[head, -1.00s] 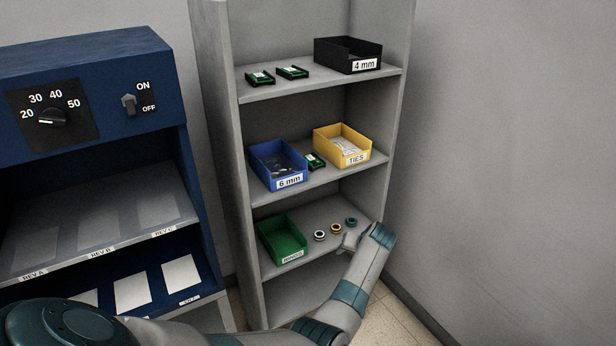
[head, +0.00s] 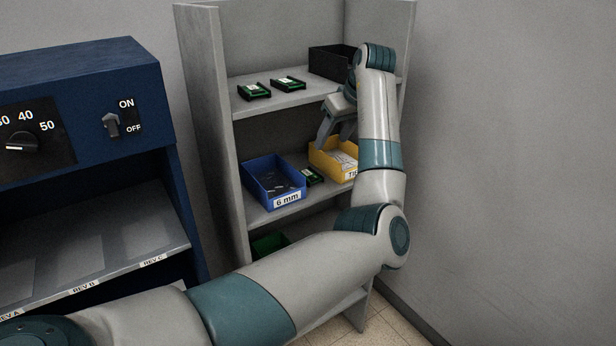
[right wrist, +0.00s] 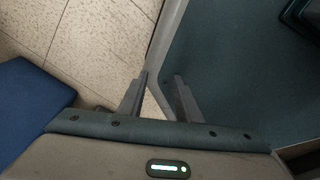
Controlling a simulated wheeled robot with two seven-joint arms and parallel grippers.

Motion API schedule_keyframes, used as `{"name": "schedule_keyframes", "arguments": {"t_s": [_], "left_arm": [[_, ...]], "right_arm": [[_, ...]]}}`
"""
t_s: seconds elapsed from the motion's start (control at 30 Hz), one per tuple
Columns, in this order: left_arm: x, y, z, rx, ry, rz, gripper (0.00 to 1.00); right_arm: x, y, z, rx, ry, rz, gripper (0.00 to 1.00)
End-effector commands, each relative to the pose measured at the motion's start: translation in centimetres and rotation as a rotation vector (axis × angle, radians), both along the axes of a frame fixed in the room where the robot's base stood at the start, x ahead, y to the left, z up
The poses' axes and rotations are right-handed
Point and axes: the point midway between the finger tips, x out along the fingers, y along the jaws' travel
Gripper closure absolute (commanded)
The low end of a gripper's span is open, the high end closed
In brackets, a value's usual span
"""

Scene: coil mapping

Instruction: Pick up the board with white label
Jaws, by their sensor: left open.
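Two dark-framed green boards lie on the top shelf, a left one (head: 254,91) and a right one (head: 288,84). Each shows a small pale patch; the label colours are too small to tell. A third green board (head: 313,176) lies on the middle shelf between two bins, partly hidden. My left gripper (head: 335,138) is open and empty, fingers pointing down, in front of the shelves above the yellow bin, right of and lower than the top boards. My right gripper (right wrist: 161,76) shows in the right wrist view with its fingers apart and nothing between them.
A black bin (head: 328,63) stands right of the top boards, partly behind my left arm. The blue bin (head: 274,184) and yellow bin (head: 330,160) flank the middle board. A green bin (head: 268,243) sits below. The blue cabinet (head: 90,90) stands at left.

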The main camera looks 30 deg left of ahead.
Motion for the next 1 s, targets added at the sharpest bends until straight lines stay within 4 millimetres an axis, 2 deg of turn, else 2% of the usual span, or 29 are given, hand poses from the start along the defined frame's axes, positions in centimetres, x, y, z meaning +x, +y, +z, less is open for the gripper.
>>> {"name": "schedule_keyframes", "arguments": {"t_s": [0.23,0.37,0.57,0.8,1.0], "left_arm": [[0.1,0.3,-0.4,0.002,0.001,-0.001,0.47],[0.3,0.8,-1.4,0.000,0.004,0.000,0.47],[0.9,2.3,-4.0,0.001,0.005,-0.001,0.47],[1.7,4.4,-7.8,0.001,0.005,-0.001,0.47],[2.2,5.5,-10.0,0.002,0.003,-0.002,0.47]], "right_arm": [[-0.2,-1.1,0.2,-0.011,0.003,0.002,0.69],[-0.7,-1.2,0.6,-0.014,0.015,0.000,0.69],[-3.0,-1.7,1.4,-0.025,0.066,-0.003,0.69],[-2.3,-1.2,3.0,-0.018,0.051,-0.004,0.69],[-1.7,-0.8,3.7,-0.013,0.041,-0.005,0.69]]}}
